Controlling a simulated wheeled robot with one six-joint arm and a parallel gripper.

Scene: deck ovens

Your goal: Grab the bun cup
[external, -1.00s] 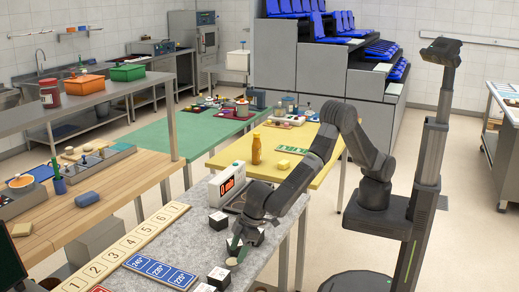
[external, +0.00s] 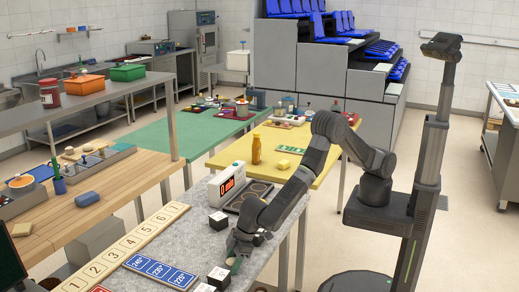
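My gripper (external: 236,262) is low over the grey speckled table (external: 180,233) near its front right edge, pointing down. A small greenish piece (external: 237,266) shows at its fingertips, partly hidden by the gripper; I cannot tell whether it is the bun cup or part of the gripper. I cannot see whether the fingers are open or shut. No bun cup can be clearly made out elsewhere in the view.
A white timer box (external: 227,185) and a dark tray with round marks (external: 250,197) are behind. A numbered board (external: 122,250) and blue temperature cards (external: 160,271) lie left.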

